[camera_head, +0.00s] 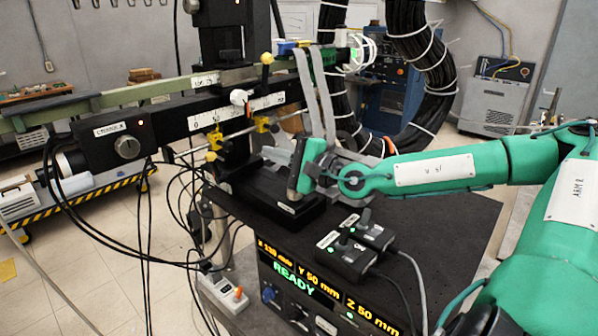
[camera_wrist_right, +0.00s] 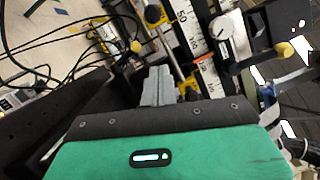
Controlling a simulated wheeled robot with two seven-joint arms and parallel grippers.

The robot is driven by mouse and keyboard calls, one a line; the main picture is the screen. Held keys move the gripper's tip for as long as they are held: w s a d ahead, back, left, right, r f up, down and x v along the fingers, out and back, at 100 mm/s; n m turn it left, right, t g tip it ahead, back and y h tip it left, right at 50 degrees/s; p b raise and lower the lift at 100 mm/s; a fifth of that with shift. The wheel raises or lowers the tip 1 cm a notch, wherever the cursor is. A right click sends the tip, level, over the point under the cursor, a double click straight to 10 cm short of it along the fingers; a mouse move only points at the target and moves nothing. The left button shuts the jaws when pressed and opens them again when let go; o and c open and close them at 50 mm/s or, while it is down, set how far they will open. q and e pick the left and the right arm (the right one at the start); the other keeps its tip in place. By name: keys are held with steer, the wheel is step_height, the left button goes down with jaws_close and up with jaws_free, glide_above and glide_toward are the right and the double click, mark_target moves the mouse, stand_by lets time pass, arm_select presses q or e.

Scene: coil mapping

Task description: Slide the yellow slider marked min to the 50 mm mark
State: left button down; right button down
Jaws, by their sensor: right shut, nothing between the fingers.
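A white scale strip (camera_head: 240,111) with a 0 and a 50 near its left end runs along a black rail. One yellow slider (camera_head: 215,140) sits below the strip near the 50. A second yellow slider (camera_head: 262,124) sits farther right. I cannot read which is marked min. My right gripper (camera_head: 279,157) is in front of the rail, below and right of the sliders. Its grey fingers are shut and empty in the right wrist view (camera_wrist_right: 158,86), apart from the scale strip (camera_wrist_right: 190,40) and a yellow knob (camera_wrist_right: 137,47). My left gripper is out of view.
A black box (camera_head: 118,147) with a knob is at the rail's left end. Cables hang below the rail. Two black handheld units (camera_head: 345,255) lie on the dark table (camera_head: 440,215), above a display (camera_head: 320,285) reading READY. A thick cable bundle (camera_head: 425,70) rises behind.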

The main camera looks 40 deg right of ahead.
steer(key=b+v, duration=0.3)
steer(key=v, duration=0.3)
stand_by(0.4)
